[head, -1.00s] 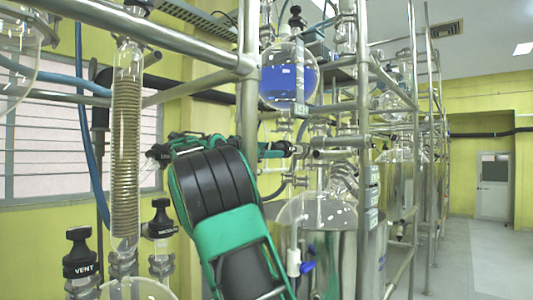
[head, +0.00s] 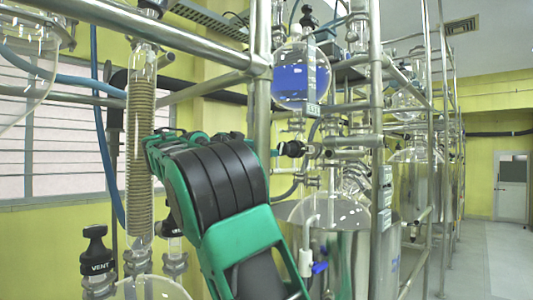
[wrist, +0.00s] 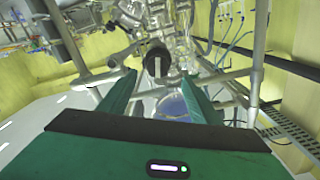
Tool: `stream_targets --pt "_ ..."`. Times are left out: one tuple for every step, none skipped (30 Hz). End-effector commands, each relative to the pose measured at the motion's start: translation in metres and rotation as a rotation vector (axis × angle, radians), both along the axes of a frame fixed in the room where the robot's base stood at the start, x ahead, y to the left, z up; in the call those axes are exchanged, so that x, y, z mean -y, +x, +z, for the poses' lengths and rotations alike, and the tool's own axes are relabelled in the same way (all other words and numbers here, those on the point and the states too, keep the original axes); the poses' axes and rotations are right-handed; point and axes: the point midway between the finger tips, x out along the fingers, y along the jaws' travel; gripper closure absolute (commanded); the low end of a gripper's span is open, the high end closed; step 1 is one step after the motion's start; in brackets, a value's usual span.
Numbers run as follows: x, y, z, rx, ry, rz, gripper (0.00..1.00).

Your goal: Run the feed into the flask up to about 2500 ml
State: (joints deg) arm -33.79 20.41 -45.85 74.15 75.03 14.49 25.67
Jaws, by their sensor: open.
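A round glass vessel (head: 300,75) holding blue liquid hangs at upper centre in the head view; blue glass also shows low between my fingers in the wrist view (wrist: 172,105). A black valve knob (head: 293,148) sits below it; a black knob with a pale bar across its face appears in the wrist view (wrist: 157,58). My gripper (wrist: 158,76) is open, its two green fingers apart, with the knob just beyond and between the tips. I cannot tell whether they touch. A clear glass flask (head: 325,208) sits lower, in a metal bath (head: 345,250); its fill level is unreadable.
Steel frame posts (head: 376,120) and rails surround the glassware closely. A coil condenser (head: 140,140) and a black VENT knob (head: 97,252) stand at the left. A white, blue-handled fitting (head: 312,268) is before the bath. Open floor (head: 480,265) lies at the right.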

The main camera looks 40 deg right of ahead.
Motion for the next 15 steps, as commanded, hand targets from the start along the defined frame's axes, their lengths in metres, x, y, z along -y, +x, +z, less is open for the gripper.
stream_targets --pt "-0.0034 0.0002 0.0 0.0 0.001 0.001 0.43" --pt "-0.0049 0.0 0.0 0.0 0.001 0.001 0.43" --pt "-0.0063 0.0 -0.0001 0.0 0.001 0.001 0.43" --pt "-0.007 -0.0002 0.0 0.0 0.001 0.001 0.43" --pt "-0.0074 -0.0002 0.0 0.0 0.001 0.001 0.43" --pt "-0.0077 -0.0004 -0.0001 0.0 0.001 0.001 0.43" --pt "-0.0077 -0.0005 -0.0001 0.0 0.0 0.0 0.43" --pt "-0.0076 -0.0004 -0.0001 0.0 0.001 0.0 0.43" --pt "-0.0075 -0.0004 -0.0001 0.0 0.0 0.0 0.43" --pt "-0.0074 -0.0004 -0.0001 0.0 0.0 0.0 0.43" --pt "-0.0074 -0.0004 -0.0001 0.0 0.0 0.0 0.43" --pt "-0.0073 -0.0004 -0.0001 0.0 0.0 0.0 0.43" --pt "-0.0071 -0.0005 -0.0002 0.002 0.0 0.0 0.43" --pt "-0.0067 -0.0006 -0.0002 0.009 0.001 0.0 0.43" --pt "-0.0055 -0.0009 -0.0003 0.028 0.003 -0.001 0.43"
